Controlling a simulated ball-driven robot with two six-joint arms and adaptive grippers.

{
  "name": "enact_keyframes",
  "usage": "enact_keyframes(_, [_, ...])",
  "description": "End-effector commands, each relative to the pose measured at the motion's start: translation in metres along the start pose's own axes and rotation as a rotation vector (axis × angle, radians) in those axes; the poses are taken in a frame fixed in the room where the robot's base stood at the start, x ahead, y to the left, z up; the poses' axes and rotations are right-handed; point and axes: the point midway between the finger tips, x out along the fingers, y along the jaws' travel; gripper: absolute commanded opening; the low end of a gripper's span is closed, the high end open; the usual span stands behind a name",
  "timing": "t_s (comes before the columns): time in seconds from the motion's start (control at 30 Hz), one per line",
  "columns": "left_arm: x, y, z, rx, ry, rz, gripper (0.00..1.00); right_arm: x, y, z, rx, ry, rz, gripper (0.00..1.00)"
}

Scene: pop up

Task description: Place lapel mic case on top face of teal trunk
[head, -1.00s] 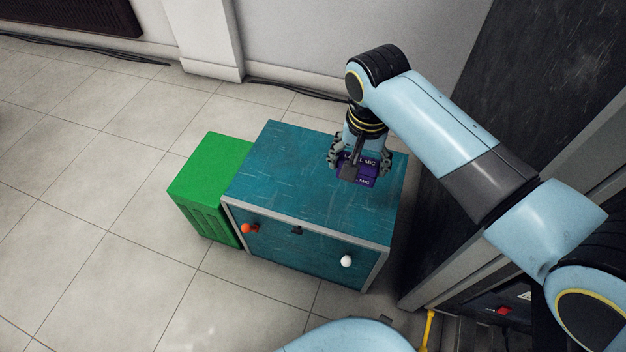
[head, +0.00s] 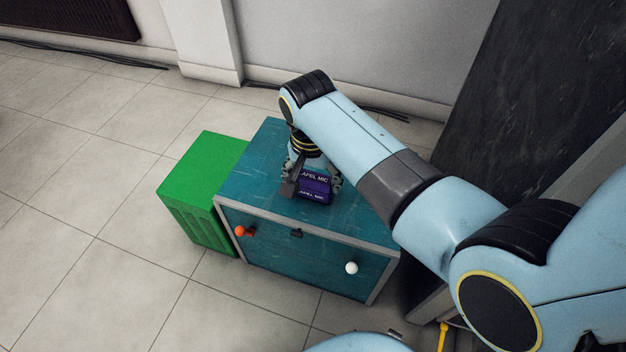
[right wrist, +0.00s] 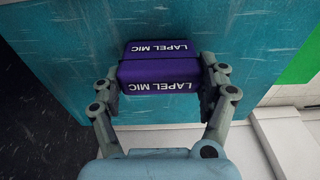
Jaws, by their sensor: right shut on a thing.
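The purple lapel mic case (head: 314,187) is at the middle of the teal trunk's top in the head view. My right gripper (head: 311,181) is shut on it from above. In the right wrist view the case (right wrist: 160,75) sits between both fingers, its white LAPEL MIC lettering upside down. The teal trunk (head: 246,178) has a pale front edge, and its top also fills much of the right wrist view (right wrist: 265,40). I cannot tell whether the case touches the top or is just above it. My left gripper is not in view.
A green box (head: 205,172) stands against the trunk's left side. An orange knob (head: 240,231) and a white knob (head: 351,268) stick out from the trunk's front. A dark panel (head: 510,100) rises at the right. Floor at the left is clear.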

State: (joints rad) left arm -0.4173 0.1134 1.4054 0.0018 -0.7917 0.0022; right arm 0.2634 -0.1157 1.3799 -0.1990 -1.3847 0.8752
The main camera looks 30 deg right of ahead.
Motion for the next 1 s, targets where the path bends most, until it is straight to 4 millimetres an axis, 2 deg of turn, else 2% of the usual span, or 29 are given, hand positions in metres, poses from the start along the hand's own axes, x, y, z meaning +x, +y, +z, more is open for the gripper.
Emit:
enact_keyframes(0.43, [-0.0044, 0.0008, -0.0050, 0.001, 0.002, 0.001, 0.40, 0.0049, -0.0003, -0.0001, 0.000, 0.001, -0.001, 0.42])
enact_keyframes(0.47, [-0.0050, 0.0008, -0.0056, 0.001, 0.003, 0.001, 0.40, 0.0049, -0.0003, 0.0000, 0.000, 0.001, -0.001, 0.78])
enact_keyframes(0.63, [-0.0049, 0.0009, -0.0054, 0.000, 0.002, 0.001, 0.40, 0.0046, -0.0002, 0.0000, 0.000, 0.001, -0.001, 1.00])
enact_keyframes(1.0, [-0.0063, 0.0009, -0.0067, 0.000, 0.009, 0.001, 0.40, -0.0007, -0.0003, -0.0004, 0.000, 0.001, -0.001, 1.00])
